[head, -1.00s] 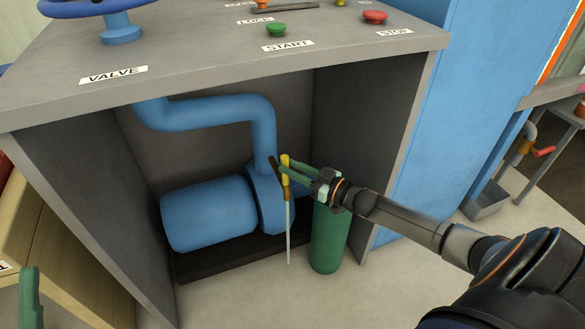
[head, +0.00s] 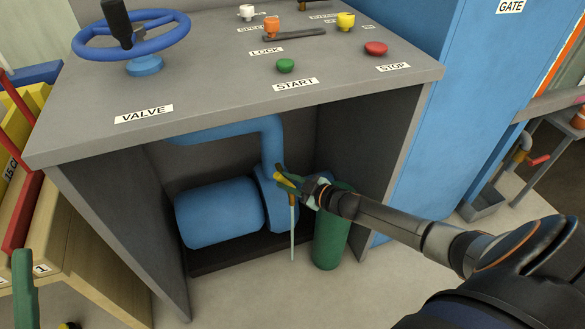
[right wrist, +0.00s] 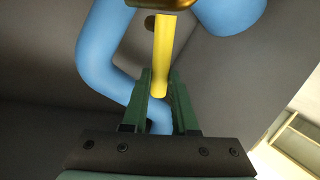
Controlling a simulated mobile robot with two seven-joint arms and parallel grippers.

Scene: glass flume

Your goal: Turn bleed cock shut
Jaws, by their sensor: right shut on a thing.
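The bleed cock (right wrist: 137,22) is a small brass fitting on the side of the blue pump, with a yellow lever (right wrist: 161,60). In the head view the lever (head: 285,182) lies tilted, largely overlapped by the gripper. A thin pale stream (head: 292,235) hangs straight down below the cock. My right gripper (head: 287,176) has its green fingers shut on the lever; in the right wrist view the lever's end sits between the fingers (right wrist: 160,82). A green finger of my left gripper (head: 24,288) shows at the lower left edge, the rest cut off.
The blue pump (head: 220,210) and its pipe (head: 235,128) sit inside a grey console (head: 215,85). A green cylinder (head: 330,245) stands beside the stream. The console's right side wall (head: 385,150) is close to my right arm. A blue handwheel (head: 140,38) and buttons are on top.

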